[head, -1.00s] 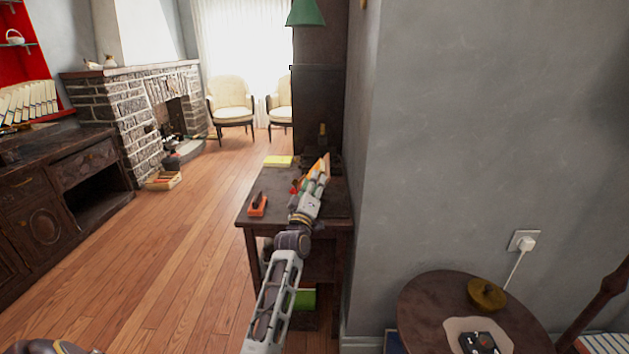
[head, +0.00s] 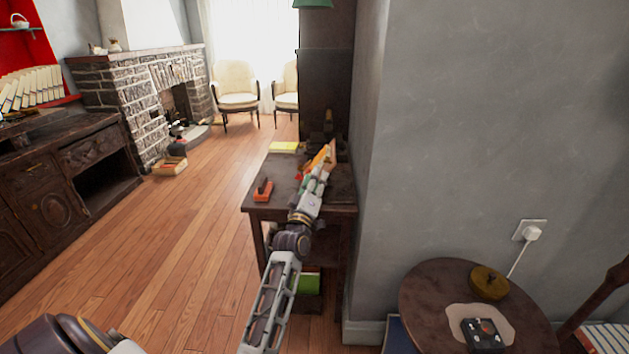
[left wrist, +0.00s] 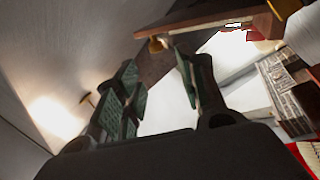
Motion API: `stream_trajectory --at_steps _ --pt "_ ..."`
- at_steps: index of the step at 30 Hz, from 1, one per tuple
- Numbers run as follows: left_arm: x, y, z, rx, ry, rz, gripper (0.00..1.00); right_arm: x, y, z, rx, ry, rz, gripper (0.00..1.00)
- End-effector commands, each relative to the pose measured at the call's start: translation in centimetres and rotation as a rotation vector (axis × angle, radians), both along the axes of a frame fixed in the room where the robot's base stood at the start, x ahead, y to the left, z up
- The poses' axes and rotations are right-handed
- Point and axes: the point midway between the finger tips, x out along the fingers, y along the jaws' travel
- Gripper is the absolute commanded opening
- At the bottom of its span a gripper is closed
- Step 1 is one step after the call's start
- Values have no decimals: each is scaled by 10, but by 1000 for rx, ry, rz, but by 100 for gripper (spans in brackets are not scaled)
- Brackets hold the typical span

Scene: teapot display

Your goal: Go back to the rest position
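My left gripper (head: 317,172) shows in the head view at the end of my outstretched left arm, over or in front of the narrow dark wooden table (head: 280,200) by the wall. An orange item (head: 326,155) is right behind its tips; I cannot tell whether they touch. In the left wrist view the green-padded fingers (left wrist: 155,62) stand apart with no held thing visible between them. A brown wooden piece (left wrist: 205,18) shows beyond the fingertips. My right gripper is not in view.
The grey wall (head: 490,130) stands close to the right of my left arm. A round table (head: 420,290) with a brass-coloured pot (head: 490,283) is at the lower right. A dark cabinet (head: 60,200) lines the left. The wooden floor (head: 180,240) between is clear.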

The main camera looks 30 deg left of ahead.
Motion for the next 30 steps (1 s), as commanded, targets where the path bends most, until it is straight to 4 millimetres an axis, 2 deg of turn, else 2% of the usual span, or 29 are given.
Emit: stream_trajectory --at_steps 9,14,19,23,30 --pt "0 0 -1 2 4 -1 40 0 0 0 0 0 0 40" --pt "-2 -6 -9 27 44 -14 40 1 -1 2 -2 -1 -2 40" --pt "-9 -22 -32 96 155 -51 40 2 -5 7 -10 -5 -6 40" --pt "-19 -39 -58 167 275 -93 40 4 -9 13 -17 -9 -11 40" --pt "-49 -69 -108 313 504 -179 40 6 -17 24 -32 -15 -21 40"
